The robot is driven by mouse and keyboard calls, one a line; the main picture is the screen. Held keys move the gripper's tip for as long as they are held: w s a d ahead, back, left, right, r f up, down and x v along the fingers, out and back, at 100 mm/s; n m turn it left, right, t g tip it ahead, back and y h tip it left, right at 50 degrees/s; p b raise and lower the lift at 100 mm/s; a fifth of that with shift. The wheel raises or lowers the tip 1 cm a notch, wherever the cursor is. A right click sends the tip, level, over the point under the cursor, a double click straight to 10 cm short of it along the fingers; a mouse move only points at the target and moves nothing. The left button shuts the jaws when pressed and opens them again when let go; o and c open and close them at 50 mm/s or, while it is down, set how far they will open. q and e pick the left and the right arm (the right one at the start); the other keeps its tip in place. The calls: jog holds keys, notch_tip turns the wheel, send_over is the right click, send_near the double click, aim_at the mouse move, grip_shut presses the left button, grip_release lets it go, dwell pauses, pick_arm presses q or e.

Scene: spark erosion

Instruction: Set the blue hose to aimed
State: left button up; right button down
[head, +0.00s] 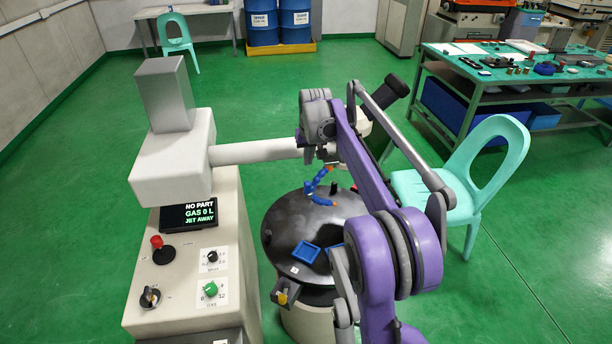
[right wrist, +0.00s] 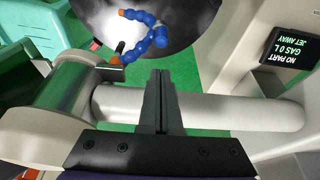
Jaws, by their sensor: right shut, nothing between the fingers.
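The blue hose (head: 313,187) is a bent chain of blue segments with orange ends, standing over the round dark table (head: 283,232). In the right wrist view the hose (right wrist: 158,37) lies beyond the fingertips, with a gap between. My right gripper (head: 309,154) is above the hose, beside the white horizontal arm of the machine, and partly hidden by my wrist. In its wrist view the right gripper (right wrist: 161,74) is shut and empty. The machine's display (head: 188,216) reads NO PART, GAS 0 L, JET AWAY. My left gripper is not seen.
The machine's white horizontal tube (head: 255,152) runs close by my right gripper. A blue square tray (head: 305,252) lies on the round table. The console has a red button (head: 156,241) and a green knob (head: 210,289). A turquoise chair (head: 430,190) stands to the right.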

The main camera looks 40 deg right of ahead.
jog(key=shift+f, duration=0.1)
send_over(312, 195)
jog(key=w, duration=0.3)
notch_tip(312, 195, down, 9)
jog(key=shift+f, duration=0.15)
jog(key=shift+s+a+n, duration=0.1)
jog(key=shift+s+n, duration=0.35)
jog(key=shift+n, duration=0.05)
jog(key=shift+s+n+y, duration=0.6)
jog(key=shift+s+n, duration=0.5)
jog(key=shift+n, duration=0.3)
jog(key=s+d+n+y, duration=0.2)
jog(key=s+d+n, duration=0.2)
jog(key=n, duration=0.3)
jog(key=shift+s+n, duration=0.4)
jog(key=shift+s, duration=0.35)
jog(key=shift+d, duration=0.1)
